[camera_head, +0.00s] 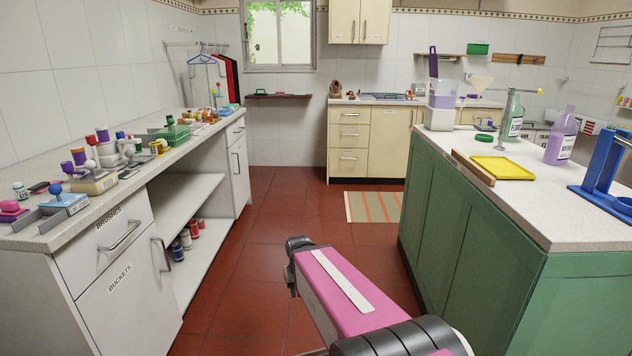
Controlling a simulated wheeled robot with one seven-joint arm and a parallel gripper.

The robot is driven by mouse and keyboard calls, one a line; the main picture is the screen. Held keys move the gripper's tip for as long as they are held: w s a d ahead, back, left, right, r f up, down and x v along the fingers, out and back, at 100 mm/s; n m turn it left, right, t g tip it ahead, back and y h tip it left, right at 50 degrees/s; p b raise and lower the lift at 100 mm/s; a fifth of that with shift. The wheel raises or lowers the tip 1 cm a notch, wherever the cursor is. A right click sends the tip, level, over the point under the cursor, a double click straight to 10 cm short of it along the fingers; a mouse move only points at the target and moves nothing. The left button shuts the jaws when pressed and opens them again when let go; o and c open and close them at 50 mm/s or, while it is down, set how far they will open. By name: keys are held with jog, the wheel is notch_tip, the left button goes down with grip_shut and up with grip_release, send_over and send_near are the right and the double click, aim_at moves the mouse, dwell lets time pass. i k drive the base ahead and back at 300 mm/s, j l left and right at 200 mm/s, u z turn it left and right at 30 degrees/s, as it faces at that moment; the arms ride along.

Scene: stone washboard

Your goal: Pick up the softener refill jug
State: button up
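A purple jug (562,137) with a pale label stands upright on the green island's worktop at the right; the label is too small to read. A grey-green jug (513,116) with a white label stands behind and left of it, also upright. I cannot tell from the labels which is the softener refill jug. My pink and dark arm reaches up from the bottom middle into the aisle, left of the island and well apart from both jugs. My gripper does not show.
On the island (590,232), a yellow tray (503,168), a wooden strip and a blue stand (602,160) sit near the jugs. A white and purple container (441,95) stands farther back. A crowded white counter (30,240) lines the left.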

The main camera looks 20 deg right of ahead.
aim_at(563, 133)
jog(key=i+z, duration=0.25)
jog(key=z, duration=0.25)
jog(key=i+j+z, duration=0.15)
jog(key=z, duration=0.35)
jog(key=i+j+z, duration=0.2)
jog(key=z, duration=0.25)
jog(key=i+j+z, duration=0.25)
jog(key=z, duration=0.25)
